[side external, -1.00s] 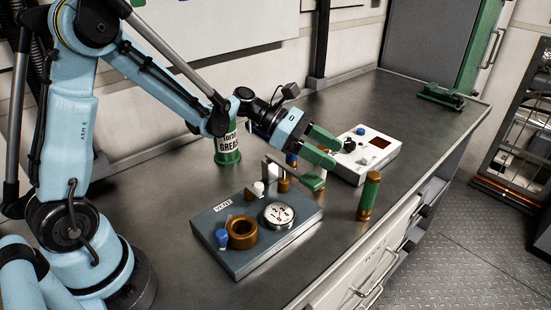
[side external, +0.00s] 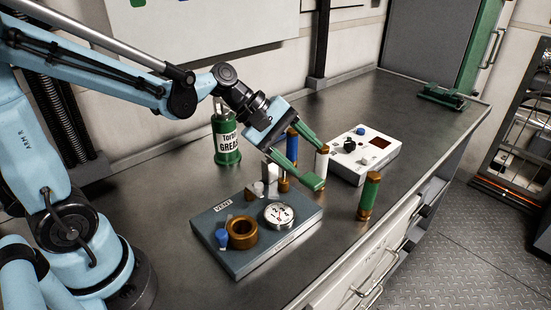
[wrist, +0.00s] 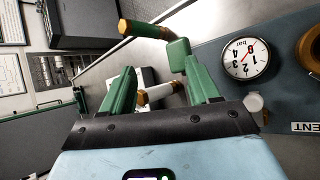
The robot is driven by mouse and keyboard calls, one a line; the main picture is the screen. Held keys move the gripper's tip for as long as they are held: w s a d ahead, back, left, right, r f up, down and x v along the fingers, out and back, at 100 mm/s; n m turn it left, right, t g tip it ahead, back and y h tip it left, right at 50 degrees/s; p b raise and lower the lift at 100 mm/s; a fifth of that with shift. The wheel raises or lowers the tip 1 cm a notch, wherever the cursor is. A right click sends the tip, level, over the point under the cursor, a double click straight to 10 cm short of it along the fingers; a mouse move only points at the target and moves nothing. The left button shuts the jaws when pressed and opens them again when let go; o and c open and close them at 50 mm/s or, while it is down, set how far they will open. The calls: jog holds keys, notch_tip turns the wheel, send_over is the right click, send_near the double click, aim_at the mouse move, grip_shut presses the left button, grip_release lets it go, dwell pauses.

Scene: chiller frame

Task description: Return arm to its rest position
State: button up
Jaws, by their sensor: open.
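My arm reaches in from the left in the side external view. My gripper (side external: 319,164) hangs low over the bench behind the grey vent panel (side external: 222,258), with its green fingers apart. A white cylinder with brown ends (side external: 321,161) shows between the fingers in that view. In the wrist view the white cylinder (wrist: 158,93) also lies in the gap between the fingers (wrist: 154,66), apparently beyond them. I see no object held. A blue cylinder (side external: 292,146) stands just behind the gripper, and a green cylinder with brown ends (side external: 369,196) stands upright to its right.
The panel carries a round gauge (side external: 279,214), a brown ring (side external: 242,232) and a blue knob (side external: 222,237). A green grease can (side external: 227,145) stands left of the gripper. A white control box (side external: 365,155) is behind. Bare bench (side external: 420,125) lies at the right.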

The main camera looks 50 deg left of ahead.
jog(key=s+a+m+t+y, duration=0.1)
jog(key=s+a+m+y, duration=0.6)
jog(key=m, duration=0.8)
jog(key=s, duration=0.3)
jog(key=shift+f, duration=0.15)
jog(key=shift+a, duration=0.1)
